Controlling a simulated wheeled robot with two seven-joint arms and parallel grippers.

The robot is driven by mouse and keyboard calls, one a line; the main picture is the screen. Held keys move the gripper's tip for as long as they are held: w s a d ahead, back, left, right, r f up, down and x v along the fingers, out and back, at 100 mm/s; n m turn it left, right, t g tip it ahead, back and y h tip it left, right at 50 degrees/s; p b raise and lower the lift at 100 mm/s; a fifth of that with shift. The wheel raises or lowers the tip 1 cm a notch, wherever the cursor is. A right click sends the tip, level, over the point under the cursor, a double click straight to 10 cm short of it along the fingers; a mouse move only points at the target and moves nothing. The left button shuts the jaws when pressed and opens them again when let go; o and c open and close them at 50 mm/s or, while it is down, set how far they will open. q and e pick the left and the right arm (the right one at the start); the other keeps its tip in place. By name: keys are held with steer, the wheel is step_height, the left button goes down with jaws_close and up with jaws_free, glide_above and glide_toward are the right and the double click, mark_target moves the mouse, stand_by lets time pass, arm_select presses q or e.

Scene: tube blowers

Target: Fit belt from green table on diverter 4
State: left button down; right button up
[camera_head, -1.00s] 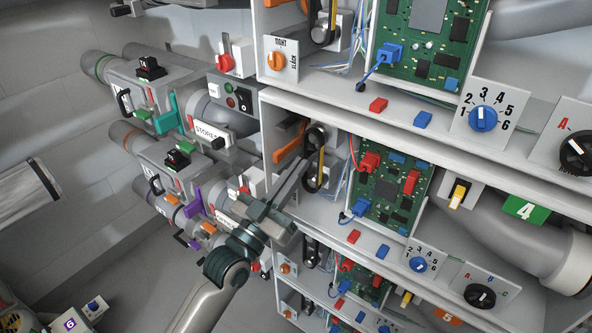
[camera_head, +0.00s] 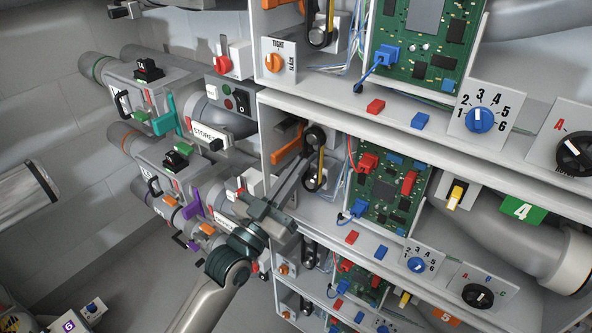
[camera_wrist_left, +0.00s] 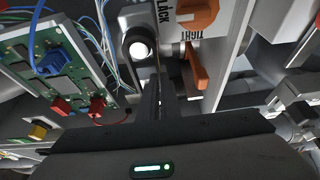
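The compartment of diverter 4, marked by the green label 4 (camera_head: 522,208), is the middle shelf row. My left gripper (camera_head: 307,156) reaches into it from below left, with its fingers close together at the dark pulleys. The dark belt (camera_head: 325,160) shows as a thin band beside the upper pulley (camera_head: 315,137); the fingers partly cover it. In the left wrist view the fingers (camera_wrist_left: 159,85) are nearly together on the thin belt, beside a roller with a white end (camera_wrist_left: 140,48). Whether the belt sits around both pulleys cannot be seen. The green table and my right gripper are out of view.
An orange lever (camera_head: 287,152) is just left of the fingers. The orange tight/slack knob (camera_wrist_left: 197,14) shows in the left wrist view. A circuit board (camera_head: 388,190) with red and blue plugs stands close on the right. Shelf edges and loose wires bound the compartment.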

arm_select(q)
steer(key=shift+p, duration=0.4)
stand_by(0.8)
steer(key=shift+w+d, duration=0.1)
steer(key=shift+w, duration=0.05)
stand_by(0.4)
steer(key=c, duration=1.9)
jaws_free()
steer(key=shift+f, duration=0.1)
steer(key=b+v, duration=0.3)
steer(key=v, duration=1.4)
steer(key=shift+f, duration=0.1)
